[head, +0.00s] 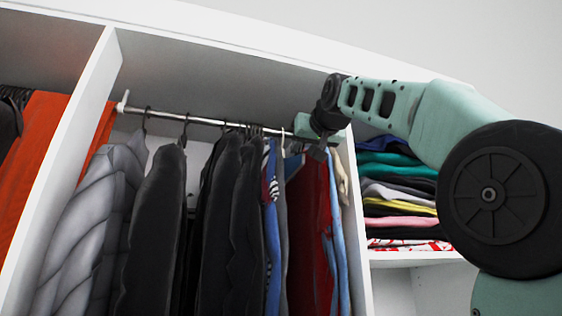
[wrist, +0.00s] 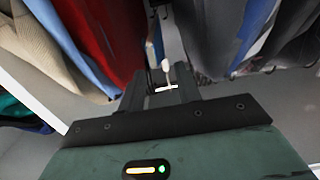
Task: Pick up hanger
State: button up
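A white hanger (wrist: 165,72) shows its thin hook in the wrist view, between the two dark fingers of my gripper (wrist: 160,82). The fingers stand apart with space on both sides of the hook, so my gripper is open. In the head view my gripper (head: 316,148) is at the right end of the hanging clothes, just below the rail. A pale hook (head: 283,140) shows on the rail left of it. The lower part of the hanger is hidden by my gripper and the clothes.
The metal rail (head: 205,122) carries several dark garments, a grey quilted jacket (head: 95,215), and red (head: 309,225) and blue clothes close to my gripper. A white divider (head: 356,235) stands just right of them. Folded clothes (head: 395,185) fill the shelf beyond it.

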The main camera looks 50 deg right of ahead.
aim_at(299, 157)
jog(key=p+x, duration=0.2)
jog(key=x, duration=0.2)
jog(key=shift+w+d+p, duration=0.2)
jog(key=shift+d+p, duration=0.2)
jog(key=shift+w+d+f, duration=0.15)
jog(key=shift+w, duration=0.15)
grip_shut()
